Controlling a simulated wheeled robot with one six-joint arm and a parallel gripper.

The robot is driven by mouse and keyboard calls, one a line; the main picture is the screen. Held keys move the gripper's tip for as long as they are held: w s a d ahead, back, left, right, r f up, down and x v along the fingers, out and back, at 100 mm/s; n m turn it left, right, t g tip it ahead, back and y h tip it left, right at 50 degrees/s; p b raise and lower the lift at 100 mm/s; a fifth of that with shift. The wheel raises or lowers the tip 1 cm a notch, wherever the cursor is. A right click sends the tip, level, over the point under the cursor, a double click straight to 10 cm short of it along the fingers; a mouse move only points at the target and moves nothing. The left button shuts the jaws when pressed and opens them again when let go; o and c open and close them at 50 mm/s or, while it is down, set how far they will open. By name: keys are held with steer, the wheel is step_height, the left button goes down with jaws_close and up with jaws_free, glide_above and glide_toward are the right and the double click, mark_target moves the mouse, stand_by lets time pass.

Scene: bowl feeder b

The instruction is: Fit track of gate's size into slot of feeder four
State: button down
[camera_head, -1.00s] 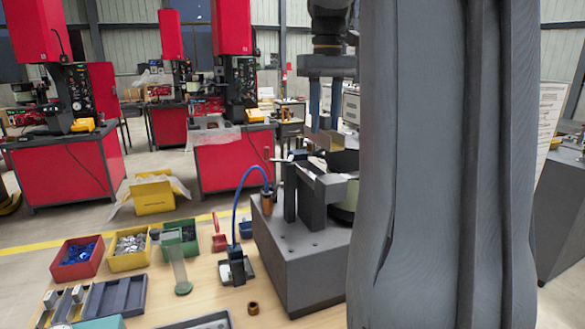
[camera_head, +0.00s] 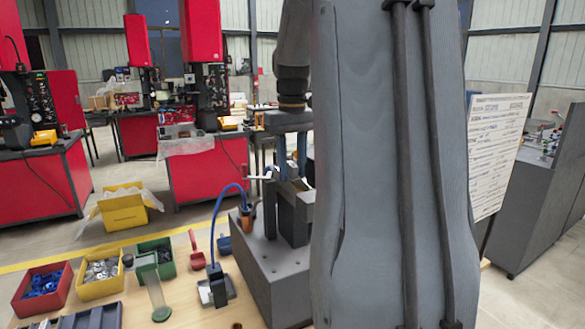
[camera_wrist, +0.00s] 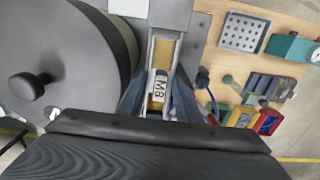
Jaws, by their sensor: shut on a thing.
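My gripper (camera_head: 291,170) points down over the feeder in the head view. In the wrist view its two blue fingers (camera_wrist: 159,103) are shut on a narrow track (camera_wrist: 163,52), a brass-coloured channel between pale side walls. A white label reading M8 (camera_wrist: 158,86) shows between the fingers. The feeder has dark upright blocks (camera_head: 291,218) on a grey base (camera_head: 277,272). Its round bowl (camera_wrist: 65,60) with a black knob lies left of the track in the wrist view. The slot is hidden, and I cannot tell whether the track touches it.
My arm covers the feeder's right side in the head view. A red bin (camera_head: 41,288), a yellow bin (camera_head: 103,276), a green bin (camera_head: 158,262) and a blue-hosed fixture (camera_head: 216,285) stand left. A perforated plate (camera_wrist: 243,33) and a teal gauge box (camera_wrist: 292,47) lie right in the wrist view.

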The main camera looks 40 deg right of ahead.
mark_target(292, 164)
steer(key=shift+f, duration=0.5)
steer(key=c, duration=1.6)
jaws_free()
steer(key=shift+w, duration=0.1)
steer(key=shift+o, duration=0.2)
step_height(292, 164, up, 12)
steer(key=b, duration=0.3)
steer(key=shift+r, duration=0.2)
